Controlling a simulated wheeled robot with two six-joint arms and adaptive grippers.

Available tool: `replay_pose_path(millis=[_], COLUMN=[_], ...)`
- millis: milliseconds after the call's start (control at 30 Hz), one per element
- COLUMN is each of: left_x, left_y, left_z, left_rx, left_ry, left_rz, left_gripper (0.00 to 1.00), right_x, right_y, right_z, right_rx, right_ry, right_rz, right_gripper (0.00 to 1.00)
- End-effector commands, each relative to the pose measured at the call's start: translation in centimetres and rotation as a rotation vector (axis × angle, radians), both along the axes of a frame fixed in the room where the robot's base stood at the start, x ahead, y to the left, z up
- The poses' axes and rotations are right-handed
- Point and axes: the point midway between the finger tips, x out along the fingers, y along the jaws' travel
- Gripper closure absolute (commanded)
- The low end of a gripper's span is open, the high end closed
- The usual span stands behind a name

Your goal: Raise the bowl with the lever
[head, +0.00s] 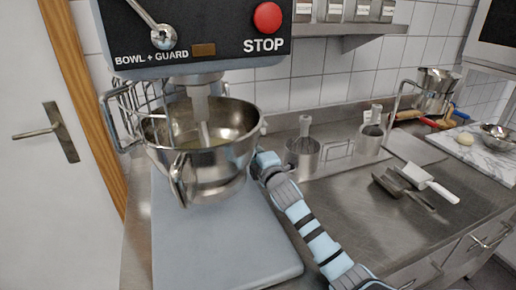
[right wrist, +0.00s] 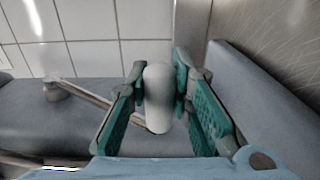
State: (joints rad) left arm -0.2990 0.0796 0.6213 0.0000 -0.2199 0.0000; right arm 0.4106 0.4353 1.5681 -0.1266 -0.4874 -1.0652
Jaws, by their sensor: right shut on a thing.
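The steel bowl (head: 232,140) hangs under the mixer head, above the grey mixer base (head: 215,245), with some pale yellowish content inside. A beater shaft (head: 202,105) reaches down into it. My right gripper (head: 262,162) is at the right side of the bowl, its fingers mostly hidden in the head view. In the right wrist view my right gripper (right wrist: 160,85) is shut on the pale rounded knob (right wrist: 157,98) of a lever. The lever's metal rod (right wrist: 88,97) slopes up to a pivot at the left. My left gripper is not in view.
The mixer panel has a red stop button (head: 268,17) and a wire guard (head: 130,100). Dark and white utensils (head: 415,185) lie farther right. A door (head: 50,180) is at the left.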

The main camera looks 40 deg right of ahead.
Motion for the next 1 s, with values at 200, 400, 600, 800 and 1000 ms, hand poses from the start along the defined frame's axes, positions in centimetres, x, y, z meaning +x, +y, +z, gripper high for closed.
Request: replay_pose_path(millis=[200,400,600,800,1000], left_x=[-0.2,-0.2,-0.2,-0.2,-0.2], left_y=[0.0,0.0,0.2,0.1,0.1], left_z=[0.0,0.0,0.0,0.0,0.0], left_rx=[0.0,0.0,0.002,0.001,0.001], left_ry=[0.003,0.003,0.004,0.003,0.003], left_rz=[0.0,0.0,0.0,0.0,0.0], left_gripper=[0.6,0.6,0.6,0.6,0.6], right_x=[-0.2,-0.2,-1.0,-5.7,-10.4], right_y=[-0.2,-0.2,0.0,1.3,2.5], right_z=[-0.4,-0.3,-0.3,-0.2,-0.2], right_rx=[0.005,0.003,0.002,-0.001,0.001], right_ry=[0.007,0.005,0.005,0.007,0.007], right_rz=[-0.003,-0.003,-0.002,-0.001,-0.001], right_gripper=[0.61,0.59,0.59,0.59,0.59])
